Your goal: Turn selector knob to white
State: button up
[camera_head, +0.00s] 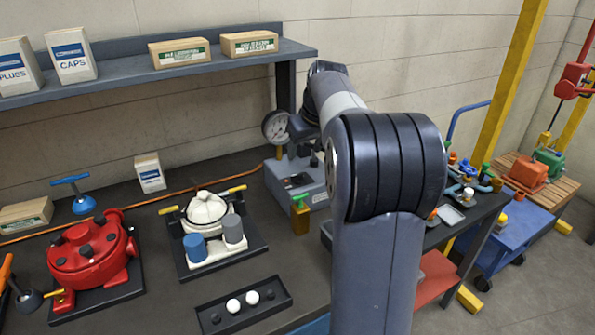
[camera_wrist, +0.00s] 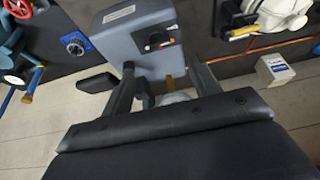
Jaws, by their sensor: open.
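A grey box (camera_head: 283,184) stands at the back of the bench, partly behind my arm in the head view. In the wrist view the grey box (camera_wrist: 125,32) has a dark panel with a dark knob (camera_wrist: 157,41). Contact is unclear.
A pressure gauge (camera_head: 277,127) rises by the box. A red pump housing (camera_head: 91,255), a white valve assembly (camera_head: 208,213) and a black tray (camera_head: 244,304) with small knobs occupy the bench. A shelf (camera_head: 140,67) with cartons runs above. An orange cable crosses behind.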

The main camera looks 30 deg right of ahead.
aim_at(297, 174)
jog(key=p+x, duration=0.1)
jog(key=x, duration=0.9)
jog(key=shift+w+f, duration=0.2)
jog(key=shift+f, duration=0.1)
jog(key=shift+c, duration=0.2)
jog(key=c, duration=0.9)
